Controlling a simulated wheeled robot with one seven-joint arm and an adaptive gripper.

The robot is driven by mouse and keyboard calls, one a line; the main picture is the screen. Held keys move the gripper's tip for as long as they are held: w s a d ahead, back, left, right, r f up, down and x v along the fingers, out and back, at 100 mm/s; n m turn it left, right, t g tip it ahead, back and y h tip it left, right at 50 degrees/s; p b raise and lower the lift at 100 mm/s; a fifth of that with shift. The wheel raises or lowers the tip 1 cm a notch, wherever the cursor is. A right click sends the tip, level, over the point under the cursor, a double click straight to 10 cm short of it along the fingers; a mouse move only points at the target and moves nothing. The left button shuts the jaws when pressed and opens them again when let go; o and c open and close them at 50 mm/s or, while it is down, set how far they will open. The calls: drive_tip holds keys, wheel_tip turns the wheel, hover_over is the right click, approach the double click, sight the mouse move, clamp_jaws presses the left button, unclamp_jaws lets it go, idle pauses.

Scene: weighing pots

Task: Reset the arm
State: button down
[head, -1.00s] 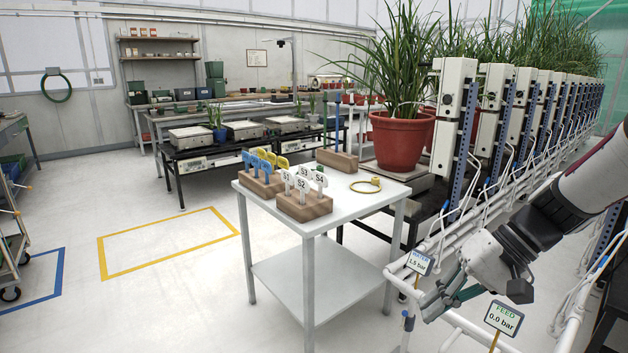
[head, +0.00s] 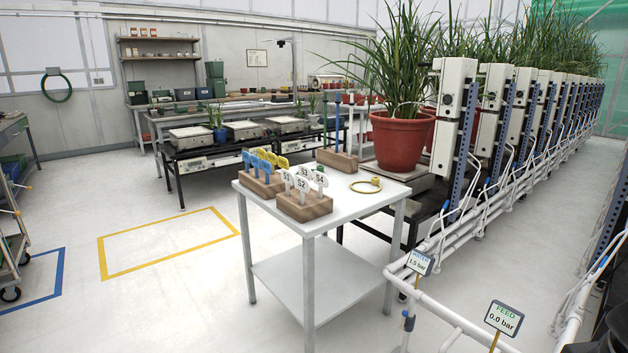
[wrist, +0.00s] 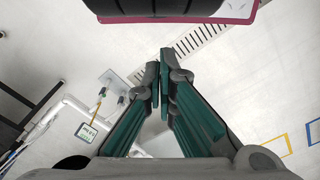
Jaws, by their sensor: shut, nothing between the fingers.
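My gripper (wrist: 164,85) shows in the wrist view with its green-padded fingers together at the tips. Nothing is held between them. It hangs over the pale floor, with a floor drain grating (wrist: 205,38) beyond the tips. In the head view the gripper is out of sight; only a dark piece at the bottom right corner may be part of my arm.
A white table (head: 345,213) holds wooden blocks with labelled tags and a yellow ring (head: 366,186). A potted plant (head: 401,140) stands behind it. White pipes with a FEED sign (head: 504,318) and a WATER sign (head: 420,262) run at right.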

wheel_tip(320, 180, up, 29)
drive_tip(key=t+p, duration=0.4)
drive_tip(key=p, duration=2.3)
drive_tip(key=shift+d, duration=0.35)
